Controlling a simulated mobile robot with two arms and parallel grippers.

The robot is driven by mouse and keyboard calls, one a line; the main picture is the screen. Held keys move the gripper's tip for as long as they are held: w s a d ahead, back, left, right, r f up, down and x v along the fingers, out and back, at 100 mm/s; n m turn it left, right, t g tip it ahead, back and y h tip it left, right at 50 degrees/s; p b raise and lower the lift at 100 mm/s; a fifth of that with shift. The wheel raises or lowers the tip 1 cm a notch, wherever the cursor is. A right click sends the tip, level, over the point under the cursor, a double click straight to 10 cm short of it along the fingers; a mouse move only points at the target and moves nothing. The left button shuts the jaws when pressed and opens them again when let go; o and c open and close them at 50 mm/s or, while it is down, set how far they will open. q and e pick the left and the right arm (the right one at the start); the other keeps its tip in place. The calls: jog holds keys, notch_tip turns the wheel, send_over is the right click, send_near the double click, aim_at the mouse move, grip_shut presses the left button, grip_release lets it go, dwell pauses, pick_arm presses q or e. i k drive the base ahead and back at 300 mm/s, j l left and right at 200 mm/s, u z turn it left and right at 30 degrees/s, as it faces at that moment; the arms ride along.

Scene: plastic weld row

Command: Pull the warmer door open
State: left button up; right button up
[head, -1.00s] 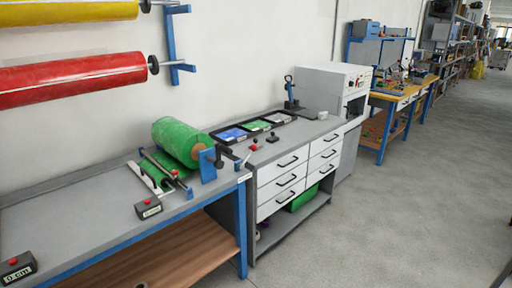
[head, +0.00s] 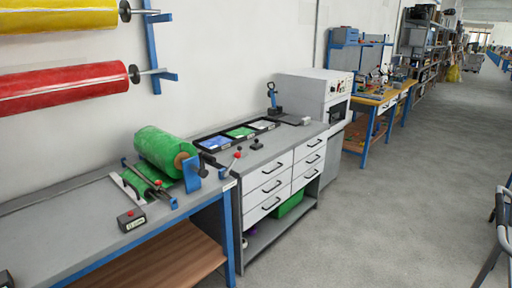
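A white box-shaped machine (head: 302,93), likely the warmer, stands at the far end of the grey drawer bench against the wall. Its front faces right and shows a control panel (head: 341,86) above a dark window or opening (head: 338,112). It is too small to tell whether this is a shut door, and no handle can be made out. Neither of my grippers is in view.
The drawer bench (head: 283,148) has several white drawers with black handles. A blue-framed table (head: 75,238) with a green roll (head: 160,150) stands nearer. A dark metal frame (head: 500,215) stands at the right edge. The grey floor (head: 385,215) between is clear.

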aim_at(325, 111)
jog(key=i+l+z, duration=0.3)
jog(key=i, duration=0.45)
jog(key=i+z, duration=0.25)
jog(key=i, duration=0.55)
jog(key=i+z, duration=0.3)
jog(key=i, duration=0.45)
jog(key=i+j+z, duration=0.25)
jog(key=i, duration=0.55)
jog(key=i+l, duration=0.1)
jog(key=i, duration=0.4)
jog(key=i+u, duration=0.1)
jog(key=i, duration=0.45)
